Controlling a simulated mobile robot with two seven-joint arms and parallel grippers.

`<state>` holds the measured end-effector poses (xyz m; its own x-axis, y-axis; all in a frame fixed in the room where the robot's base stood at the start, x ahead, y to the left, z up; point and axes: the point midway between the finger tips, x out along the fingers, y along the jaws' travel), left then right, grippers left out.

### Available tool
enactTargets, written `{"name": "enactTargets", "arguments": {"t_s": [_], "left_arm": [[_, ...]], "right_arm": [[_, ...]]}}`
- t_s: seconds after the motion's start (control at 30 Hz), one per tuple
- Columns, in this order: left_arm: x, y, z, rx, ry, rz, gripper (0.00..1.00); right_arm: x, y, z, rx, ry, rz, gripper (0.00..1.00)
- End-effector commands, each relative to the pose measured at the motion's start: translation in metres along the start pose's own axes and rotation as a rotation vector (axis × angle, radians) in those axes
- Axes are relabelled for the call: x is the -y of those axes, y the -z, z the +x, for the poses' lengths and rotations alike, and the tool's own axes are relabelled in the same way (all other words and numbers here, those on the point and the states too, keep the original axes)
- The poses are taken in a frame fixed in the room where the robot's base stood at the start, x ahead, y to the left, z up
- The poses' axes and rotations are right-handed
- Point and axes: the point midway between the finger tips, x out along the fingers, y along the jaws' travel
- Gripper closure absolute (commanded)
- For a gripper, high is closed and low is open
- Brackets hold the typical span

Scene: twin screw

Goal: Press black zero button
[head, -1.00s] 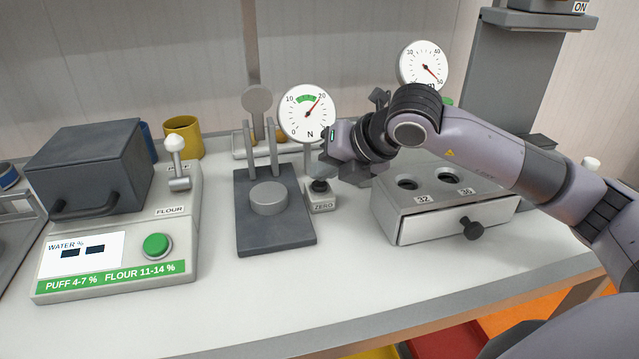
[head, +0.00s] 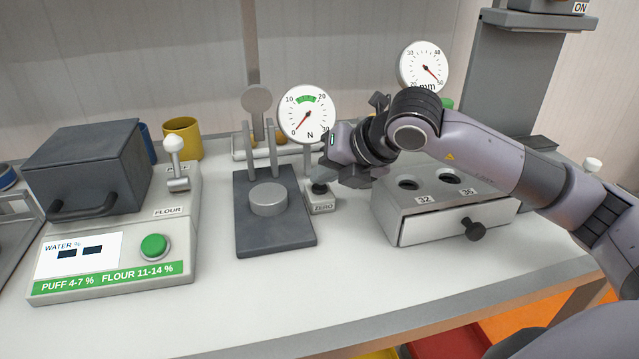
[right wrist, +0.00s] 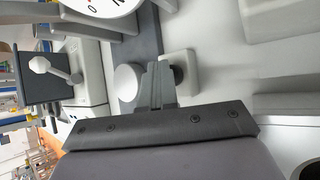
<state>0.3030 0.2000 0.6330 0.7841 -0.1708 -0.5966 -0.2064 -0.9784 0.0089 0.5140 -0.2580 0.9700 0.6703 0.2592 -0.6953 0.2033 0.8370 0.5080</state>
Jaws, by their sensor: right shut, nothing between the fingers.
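The black zero button (head: 319,188) sits on top of a small pale box labelled ZERO (head: 321,204), right of the dark press stand. My right gripper (head: 322,175) is shut and empty, with its fingertips right at the button and covering part of it. I cannot tell whether they touch it. In the right wrist view the shut fingers (right wrist: 157,84) lie beside the dark button (right wrist: 178,75). The force dial (head: 306,113) marked N stands behind, its needle near 0. My left gripper is not in view.
A dark stand (head: 260,238) with a round grey disc and upright posts is left of the button. A grey drawer box (head: 404,208) with two holes stands to the right under my right arm. A flour tester (head: 118,290) is at the left. The front counter is clear.

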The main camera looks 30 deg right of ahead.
Motion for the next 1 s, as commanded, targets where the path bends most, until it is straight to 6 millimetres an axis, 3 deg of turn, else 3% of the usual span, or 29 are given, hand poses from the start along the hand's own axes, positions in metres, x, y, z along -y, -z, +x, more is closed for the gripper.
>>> {"name": "enactTargets", "arguments": {"t_s": [0.8,1.0], "left_arm": [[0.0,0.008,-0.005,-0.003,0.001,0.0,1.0],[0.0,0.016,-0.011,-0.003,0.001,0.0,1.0]], "right_arm": [[-0.009,-0.009,-0.013,-0.002,0.001,0.0,1.0],[-0.017,-0.017,-0.024,0.0,0.0,0.0,1.0]]}}
